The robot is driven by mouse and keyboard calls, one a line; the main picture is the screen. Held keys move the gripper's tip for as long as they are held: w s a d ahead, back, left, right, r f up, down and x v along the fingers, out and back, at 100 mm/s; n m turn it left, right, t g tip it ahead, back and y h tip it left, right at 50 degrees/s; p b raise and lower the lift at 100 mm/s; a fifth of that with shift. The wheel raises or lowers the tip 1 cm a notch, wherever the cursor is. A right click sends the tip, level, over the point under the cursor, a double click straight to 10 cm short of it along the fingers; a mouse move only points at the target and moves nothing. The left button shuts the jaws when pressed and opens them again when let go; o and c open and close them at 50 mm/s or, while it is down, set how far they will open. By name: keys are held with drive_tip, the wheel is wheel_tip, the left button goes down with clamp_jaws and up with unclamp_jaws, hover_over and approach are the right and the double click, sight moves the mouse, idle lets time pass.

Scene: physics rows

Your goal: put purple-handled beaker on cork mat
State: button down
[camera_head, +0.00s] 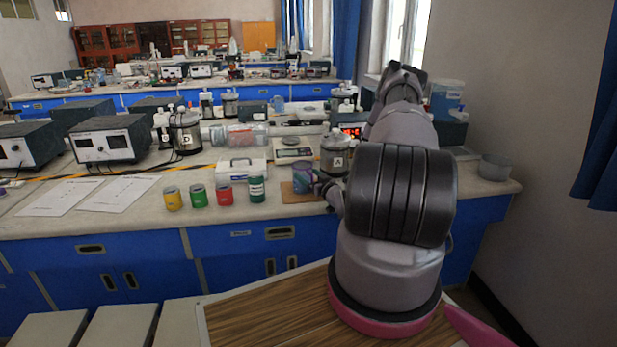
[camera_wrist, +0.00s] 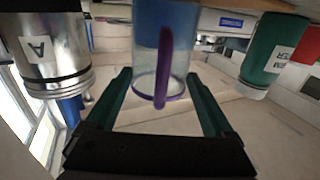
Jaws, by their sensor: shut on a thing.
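The clear beaker with a purple handle (camera_head: 303,181) stands upright at the cork mat (camera_head: 290,196) on the blue-fronted bench. In the head view it overlaps the mat; whether its base touches the mat I cannot tell. The wrist view, which is upside down, shows the beaker (camera_wrist: 180,65) with its purple handle and rim between my fingers. My gripper (camera_wrist: 165,95) is shut on the beaker. In the head view my arm comes from the right and hides part of the gripper.
A dark green labelled jar (camera_head: 257,190) stands left of the mat, beside red, green and yellow cans (camera_head: 198,195). A metal jar marked A (camera_head: 335,155) stands close behind on the right. A balance (camera_head: 293,147) is behind the mat. Bare bench lies in front.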

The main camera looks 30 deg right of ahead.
drive_tip(key=shift+c, duration=0.4)
unclamp_jaws()
drive_tip(key=shift+f, duration=0.1)
drive_tip(key=shift+o, duration=0.4)
drive_tip(key=shift+r, duration=0.2)
drive_tip(key=s+d, duration=0.1)
drive_tip(key=s, duration=1.1)
drive_tip(key=w+d+r+n+g+h, duration=0.15)
drive_tip(key=w+r+g, duration=0.45)
drive_tip(key=r, duration=0.7)
drive_tip(key=s+a+r+m+g+h, duration=0.2)
drive_tip(key=a+r+m, duration=0.15)
drive_tip(key=r, duration=0.95)
drive_tip(key=s+a+r+m+g, duration=0.1)
drive_tip(key=s+a+r+m, duration=0.1)
drive_tip(key=s+a+r, duration=0.8)
drive_tip(key=s+a+r+g+y, duration=0.1)
drive_tip(key=s+a+r+y, duration=0.1)
drive_tip(key=s, duration=0.7)
drive_tip(key=s+a+r+m+g+y, duration=0.1)
drive_tip(key=s+a+r, duration=0.4)
drive_tip(key=s, duration=0.5)
drive_tip(key=shift+a+r+y, duration=0.2)
drive_tip(key=shift+a+y, duration=0.25)
drive_tip(key=shift+a, duration=0.65)
